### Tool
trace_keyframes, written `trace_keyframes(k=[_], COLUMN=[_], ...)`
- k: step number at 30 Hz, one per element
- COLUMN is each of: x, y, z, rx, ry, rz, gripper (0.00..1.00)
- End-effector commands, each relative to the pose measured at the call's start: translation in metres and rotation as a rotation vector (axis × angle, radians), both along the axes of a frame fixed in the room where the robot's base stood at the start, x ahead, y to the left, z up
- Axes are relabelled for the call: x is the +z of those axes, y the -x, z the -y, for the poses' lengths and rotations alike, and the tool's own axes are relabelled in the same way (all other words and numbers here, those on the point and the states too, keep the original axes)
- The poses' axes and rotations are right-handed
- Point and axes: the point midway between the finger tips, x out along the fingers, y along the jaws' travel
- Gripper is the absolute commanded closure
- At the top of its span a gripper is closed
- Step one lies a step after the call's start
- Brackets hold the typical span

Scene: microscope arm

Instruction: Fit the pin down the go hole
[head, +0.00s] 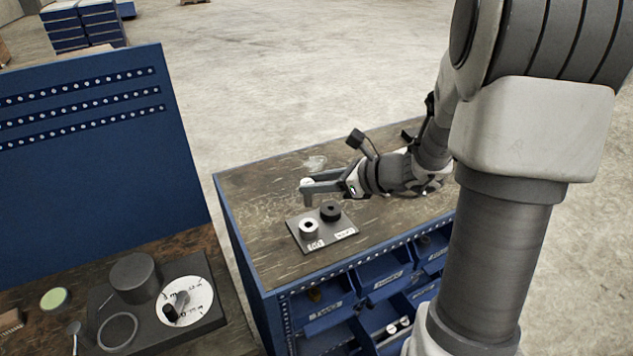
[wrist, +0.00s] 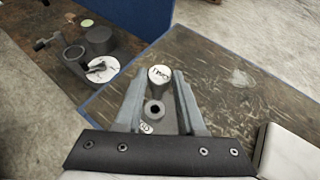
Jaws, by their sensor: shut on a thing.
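My gripper (head: 312,186) is shut on the pin (head: 308,199), a light grey cylinder that hangs about upright above the gauge plate (head: 345,228). In the wrist view the pin's round, lettered top (wrist: 159,75) sits between the fingertips of my gripper (wrist: 158,86). The plate bears a silver ring with a dark hole (head: 309,228) and a black ring (head: 330,210). A small label lies in front of each; the silver ring's label may read GO, but is too small to be sure. One ring (wrist: 154,110) shows between my fingers in the wrist view. The pin's lower end looks clear of both rings.
The plate lies on a worn wooden bench top (head: 262,200) with blue bins (head: 325,309) along its front. A second bench at left holds a dark cylinder (head: 135,278) and a white disc (head: 186,302) on a block. The wood around the plate is mostly clear.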

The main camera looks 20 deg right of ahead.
Motion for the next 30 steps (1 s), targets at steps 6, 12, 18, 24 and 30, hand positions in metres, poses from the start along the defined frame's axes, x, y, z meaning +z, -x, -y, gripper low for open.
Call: trace_keyframes(k=[6,12,18,24,30], x=[-0.024,-0.043,-0.051,-0.05,-0.05], y=[0.0,0.0,0.0,0.0,0.0], z=[0.0,0.0,0.0,0.0,0.0], rx=[0.0,0.0,0.0,0.0,0.0], ry=[-0.001,-0.001,-0.001,-0.001,-0.001], rz=[0.0,0.001,0.001,0.001,0.001], gripper=[1.0,1.0,1.0,1.0,1.0])
